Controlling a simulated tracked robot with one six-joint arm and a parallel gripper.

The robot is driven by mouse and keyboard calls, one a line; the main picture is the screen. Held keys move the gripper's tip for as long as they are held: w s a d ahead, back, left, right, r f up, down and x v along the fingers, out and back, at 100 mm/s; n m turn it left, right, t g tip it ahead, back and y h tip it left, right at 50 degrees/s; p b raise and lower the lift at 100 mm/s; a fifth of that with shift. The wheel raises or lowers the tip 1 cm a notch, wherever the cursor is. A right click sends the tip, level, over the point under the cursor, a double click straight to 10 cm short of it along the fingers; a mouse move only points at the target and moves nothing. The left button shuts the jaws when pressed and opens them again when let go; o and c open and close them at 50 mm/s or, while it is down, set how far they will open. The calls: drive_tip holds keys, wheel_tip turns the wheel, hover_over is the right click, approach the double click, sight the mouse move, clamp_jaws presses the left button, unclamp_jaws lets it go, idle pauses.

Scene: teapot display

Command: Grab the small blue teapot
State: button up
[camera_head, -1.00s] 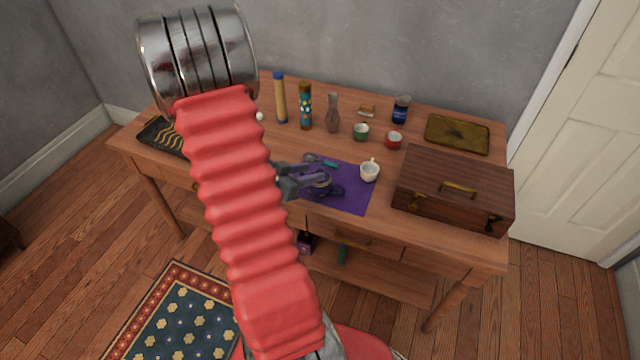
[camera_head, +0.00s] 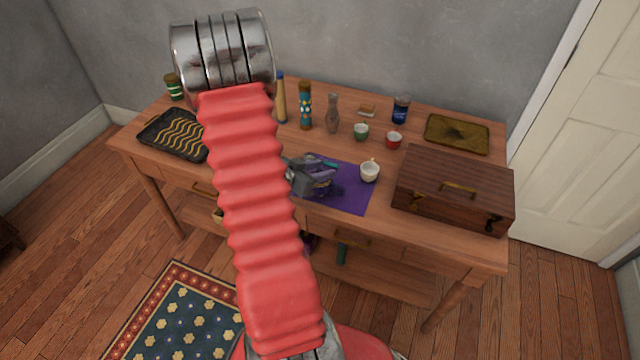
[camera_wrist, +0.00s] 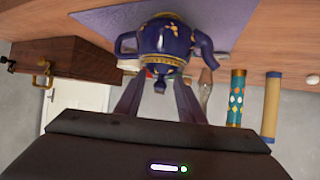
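The small dark blue teapot with gold trim (camera_wrist: 165,40) stands on a purple cloth (camera_head: 352,199). The wrist view shows it upside down, with its lid knob pointing toward my gripper. In the head view the teapot (camera_head: 322,188) is partly hidden by my gripper (camera_head: 308,177). In the wrist view my gripper (camera_wrist: 158,88) is open, its two fingers apart with the lid knob showing between them. The teapot's body is beyond the fingertips. I cannot tell whether the fingers touch it.
A white cup (camera_head: 369,172) stands on the cloth's right side. A wooden box (camera_head: 455,187) is to the right. A vase (camera_head: 332,115), a patterned cylinder (camera_head: 305,108), a green cup (camera_head: 361,131) and a red cup (camera_head: 394,140) stand behind. A black tray (camera_head: 172,135) lies left.

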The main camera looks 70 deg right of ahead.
drive_tip(key=shift+c, duration=0.4)
clamp_jaws()
idle(0.4)
